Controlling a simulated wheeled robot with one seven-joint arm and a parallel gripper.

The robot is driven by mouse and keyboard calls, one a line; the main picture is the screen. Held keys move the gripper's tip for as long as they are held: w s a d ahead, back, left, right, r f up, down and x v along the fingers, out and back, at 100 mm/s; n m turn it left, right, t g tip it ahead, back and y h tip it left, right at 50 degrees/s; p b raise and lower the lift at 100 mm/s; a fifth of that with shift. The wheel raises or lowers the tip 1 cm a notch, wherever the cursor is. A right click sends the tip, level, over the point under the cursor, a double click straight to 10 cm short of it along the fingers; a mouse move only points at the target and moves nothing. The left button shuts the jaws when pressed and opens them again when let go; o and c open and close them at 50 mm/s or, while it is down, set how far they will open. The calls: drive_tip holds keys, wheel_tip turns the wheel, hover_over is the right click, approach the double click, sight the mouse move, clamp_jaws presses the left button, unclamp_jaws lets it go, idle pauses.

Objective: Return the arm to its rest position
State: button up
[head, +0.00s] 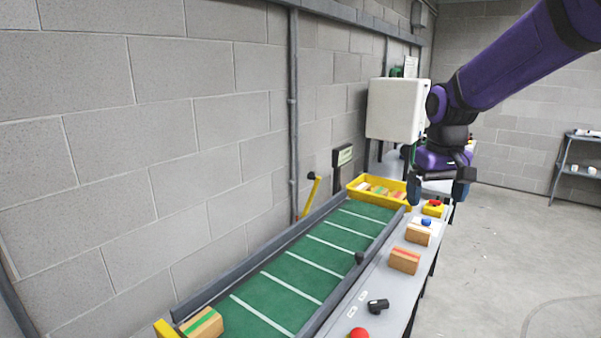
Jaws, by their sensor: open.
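My arm reaches in from the upper right of the head view, a purple link with dark joints. My gripper (438,192) hangs at its end, pointing down, with its two dark fingers spread apart. Nothing shows between the fingers. The gripper appears in front of the far end of the grey side table and to the right of the yellow tray. How high it is above the table I cannot tell.
A green conveyor (318,255) with white stripes runs along the block wall. A yellow tray (352,190) stands at its far end. Boxes (404,261) and a red ball (359,333) sit on the side table (382,286). A white cabinet (394,108) hangs behind. The floor at right is clear.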

drive_tip(key=s+d+r+t, duration=0.1)
drive_tip(key=s+r+t, duration=0.1)
drive_tip(key=s, duration=1.1)
drive_tip(key=s+d+r+m+t, duration=0.1)
drive_tip(key=s+d+r+t, duration=0.1)
drive_tip(key=s, duration=1)
drive_tip(key=shift+s+r+t, duration=0.35)
drive_tip(key=shift+r+t, duration=0.05)
drive_tip(key=shift+r, duration=0.35)
